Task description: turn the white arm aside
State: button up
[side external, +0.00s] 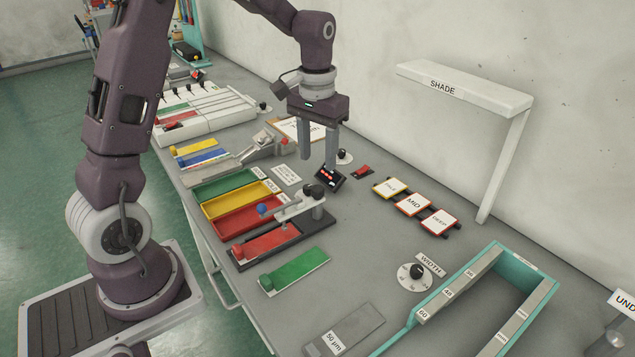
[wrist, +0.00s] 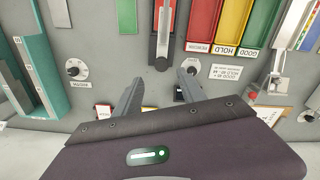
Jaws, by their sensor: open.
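The white arm (side external: 298,204) sits on a dark base that also holds a red strip with a red block (side external: 265,244). It reaches left from its pivot at the base's right end, with a blue knob (side external: 262,209) near its free end. In the wrist view the white arm (wrist: 164,38) lies along the red strip, beyond my fingertips. My gripper (side external: 318,162) is open and empty, pointing down above the table behind the arm, apart from it. The gripper also shows in the wrist view (wrist: 161,78), its fingers spread wide.
A small black panel with red lights (side external: 331,177) stands near my fingers. Green, yellow and red trays (side external: 243,218) lie left of the arm. A green strip (side external: 300,270) lies in front. A width dial (side external: 413,277) and teal frame (side external: 436,297) are at right.

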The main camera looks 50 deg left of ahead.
aim_at(318, 187)
jog(key=f, duration=0.8)
jog(key=shift+w+a, duration=0.2)
grip_shut()
dwell(1.0)
